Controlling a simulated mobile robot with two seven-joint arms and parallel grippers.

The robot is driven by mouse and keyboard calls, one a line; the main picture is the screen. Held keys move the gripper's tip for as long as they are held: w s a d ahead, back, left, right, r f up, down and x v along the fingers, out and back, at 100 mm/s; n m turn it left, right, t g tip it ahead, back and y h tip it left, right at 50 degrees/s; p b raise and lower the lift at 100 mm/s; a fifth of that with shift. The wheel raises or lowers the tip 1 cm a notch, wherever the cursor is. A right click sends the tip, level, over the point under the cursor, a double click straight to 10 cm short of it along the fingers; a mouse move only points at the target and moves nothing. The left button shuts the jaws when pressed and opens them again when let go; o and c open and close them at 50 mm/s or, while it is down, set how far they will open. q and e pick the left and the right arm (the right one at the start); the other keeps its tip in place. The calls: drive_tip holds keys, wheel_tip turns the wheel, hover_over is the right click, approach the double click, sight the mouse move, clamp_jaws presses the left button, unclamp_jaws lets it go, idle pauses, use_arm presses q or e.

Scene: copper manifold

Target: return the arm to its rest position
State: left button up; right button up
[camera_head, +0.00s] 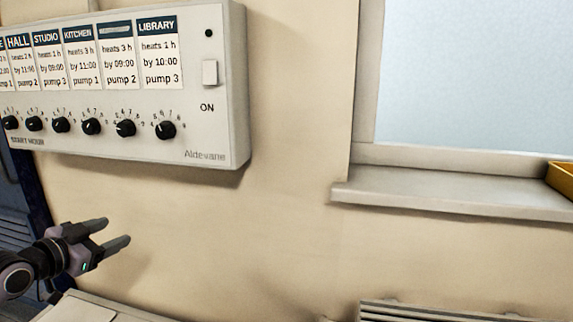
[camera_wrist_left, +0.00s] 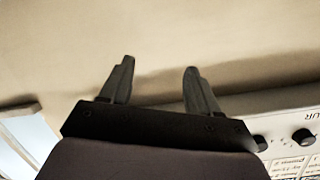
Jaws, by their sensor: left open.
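My left gripper (camera_head: 118,233) is at the lower left of the head view, below the wall-mounted control box (camera_head: 215,100). Its two fingers are apart and nothing is between them. In the left wrist view my left gripper (camera_wrist_left: 156,72) shows both fingers spread before the bare cream wall (camera_wrist_left: 60,40). The box shows upside down at the lower right of that view, clear of the fingers. My right gripper is in neither view.
The control box carries room labels, a row of black dials (camera_head: 92,126) and a white switch (camera_head: 210,73). A window sill (camera_head: 450,190) juts out at right, with a yellow tray (camera_head: 561,178) on it. A radiator (camera_head: 430,312) and a pale surface (camera_head: 80,308) are below. Bare wall lies between.

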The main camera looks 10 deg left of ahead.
use_arm(q)
drive_tip(key=s+d+f+n+g+p, duration=0.1)
drive_tip(key=s+d+f, duration=0.45)
drive_tip(key=f, duration=0.45)
drive_tip(key=s+d+f+n+g+p, duration=0.1)
drive_tip(key=s+d+f+g, duration=0.1)
drive_tip(key=s+d+f, duration=0.6)
drive_tip(key=s+d+f+n+g+p, duration=0.1)
drive_tip(key=s+d+f, duration=0.8)
drive_tip(key=s+d, duration=0.2)
drive_tip(key=shift+s+d+f+n+g, duration=0.25)
drive_tip(key=shift+s+d+n+g, duration=0.05)
drive_tip(key=shift+s+n, duration=0.15)
